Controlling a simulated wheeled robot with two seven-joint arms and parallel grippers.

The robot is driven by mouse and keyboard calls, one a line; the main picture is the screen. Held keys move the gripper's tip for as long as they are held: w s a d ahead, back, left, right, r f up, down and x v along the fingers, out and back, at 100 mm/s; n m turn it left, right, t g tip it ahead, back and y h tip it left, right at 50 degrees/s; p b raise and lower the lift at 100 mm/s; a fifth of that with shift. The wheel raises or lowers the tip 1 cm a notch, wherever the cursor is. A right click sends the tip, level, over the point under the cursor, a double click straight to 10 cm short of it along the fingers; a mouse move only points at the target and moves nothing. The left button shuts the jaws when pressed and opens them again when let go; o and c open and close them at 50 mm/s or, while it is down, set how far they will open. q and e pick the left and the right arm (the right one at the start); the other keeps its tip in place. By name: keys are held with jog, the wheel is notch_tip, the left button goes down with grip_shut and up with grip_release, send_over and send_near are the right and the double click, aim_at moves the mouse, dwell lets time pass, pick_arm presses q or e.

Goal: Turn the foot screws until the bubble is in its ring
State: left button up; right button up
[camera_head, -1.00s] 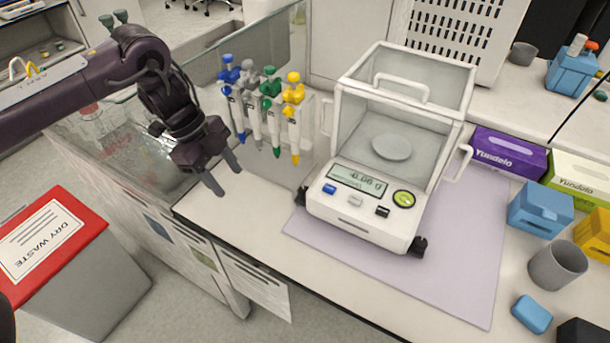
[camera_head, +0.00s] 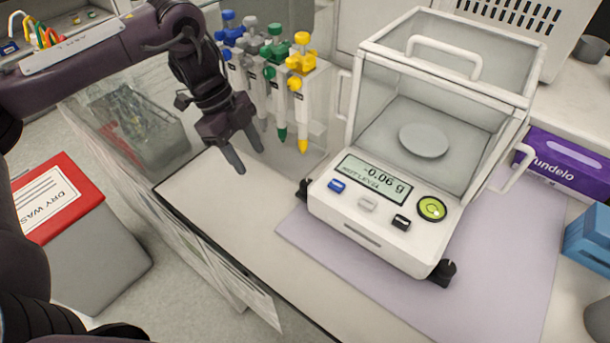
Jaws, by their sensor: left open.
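The white balance (camera_head: 375,238) stands on a lilac mat with its glass draft shield closed around a round pan (camera_head: 423,140). Its display (camera_head: 373,179) reads -0.06 g with "NOT LEVEL" below. The round yellow-green bubble level (camera_head: 432,208) is at the front right; I cannot make out exactly where the bubble sits in its ring. A black foot screw (camera_head: 443,272) shows at the front right corner and another (camera_head: 303,188) at the front left. My left gripper (camera_head: 251,160) is open and empty, above the bench left of the balance, apart from it. My right gripper is not in view.
Several colored pipettes (camera_head: 282,80) hang on a rack just behind my left gripper. A purple box (camera_head: 563,163) and a blue box (camera_head: 590,238) stand right of the mat (camera_head: 500,290). A red-lidded dry waste bin (camera_head: 75,235) is beside the bench at left.

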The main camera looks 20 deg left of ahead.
aim_at(304, 182)
pick_arm(q)
jog(key=d, duration=0.4)
jog(key=s+d, duration=0.1)
jog(key=d, duration=0.2)
jog(key=s+d, duration=0.1)
jog(key=d, duration=0.3)
jog(key=shift+d+r, duration=0.1)
jog(key=shift+d, duration=0.2)
jog(key=shift+d+f, duration=0.2)
jog(key=shift+f, duration=0.4)
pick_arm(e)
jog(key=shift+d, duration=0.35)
pick_arm(q)
jog(key=c, duration=1)
jog(key=shift+o, duration=0.2)
jog(key=shift+s+n+t+p, duration=0.1)
jog(key=shift+n+t+p, duration=0.35)
jog(key=shift+n, duration=0.25)
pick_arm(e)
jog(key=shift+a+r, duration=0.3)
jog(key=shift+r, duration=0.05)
pick_arm(q)
jog(key=o, duration=1)
jog(key=shift+c, duration=0.2)
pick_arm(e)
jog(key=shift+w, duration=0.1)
